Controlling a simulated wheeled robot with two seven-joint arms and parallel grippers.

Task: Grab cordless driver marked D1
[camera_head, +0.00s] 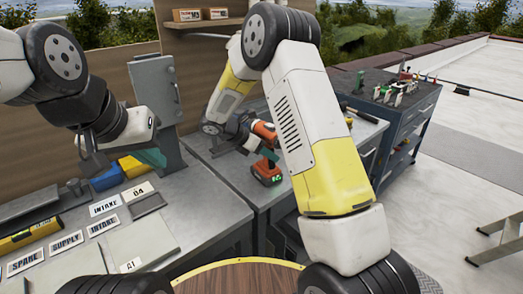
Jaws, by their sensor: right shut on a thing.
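An orange and teal cordless driver (266,172) is upright at the front of the grey worktop in the middle of the view. Its base has small green marks; I cannot read D1 on it. My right gripper (243,135) reaches in from behind my arm and is shut on the driver's upper part. I cannot tell whether the base touches the worktop. My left gripper (88,150) is at the left, above the left bench; its fingers are small and dark, and their opening is unclear.
Labelled plates such as SPARE (25,262), a yellow level (28,238) and blue and yellow items (107,178) lie on the left bench. A grey upright panel (157,95) stands behind. A tool cart (400,95) stands right. A shelf (205,22) holds boxes.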

